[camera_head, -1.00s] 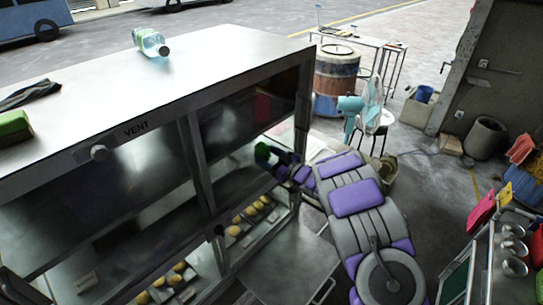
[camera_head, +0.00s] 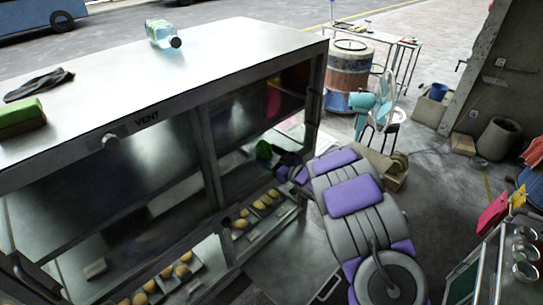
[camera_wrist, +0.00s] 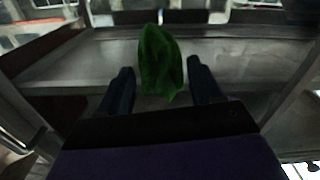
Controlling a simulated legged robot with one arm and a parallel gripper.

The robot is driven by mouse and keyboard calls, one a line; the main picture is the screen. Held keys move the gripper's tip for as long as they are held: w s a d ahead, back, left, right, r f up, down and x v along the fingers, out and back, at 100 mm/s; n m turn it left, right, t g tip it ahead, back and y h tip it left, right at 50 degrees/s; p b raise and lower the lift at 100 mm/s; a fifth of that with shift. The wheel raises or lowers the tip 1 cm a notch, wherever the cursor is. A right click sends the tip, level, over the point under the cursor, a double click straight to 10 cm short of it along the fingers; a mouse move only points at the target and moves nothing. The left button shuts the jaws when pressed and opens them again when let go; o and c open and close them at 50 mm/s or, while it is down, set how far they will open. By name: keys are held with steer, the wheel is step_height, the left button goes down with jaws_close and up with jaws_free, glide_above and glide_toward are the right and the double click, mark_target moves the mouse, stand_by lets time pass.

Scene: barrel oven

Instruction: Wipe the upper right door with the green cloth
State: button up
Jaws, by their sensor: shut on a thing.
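The upper right door (camera_head: 240,117) is a dark glossy panel on the right half of the metal oven front, right of the middle post. My gripper (camera_head: 273,155) is shut on the green cloth (camera_head: 264,149), in front of the lower part of this door. Whether the cloth touches the door is unclear. In the wrist view, the green cloth (camera_wrist: 160,62) hangs between the two dark fingers of my gripper (camera_wrist: 160,78), with a grey glassy surface behind it.
A plastic bottle (camera_head: 163,34), a dark cloth (camera_head: 40,84) and a green sponge-like block (camera_head: 20,117) lie on the oven top (camera_head: 215,52). Buns (camera_head: 262,205) sit on trays below. A blue fan (camera_head: 372,104) and a barrel (camera_head: 352,67) stand behind my arm.

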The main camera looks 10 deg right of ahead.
steer(key=shift+v, duration=2.9)
steer(key=shift+v, duration=1.45)
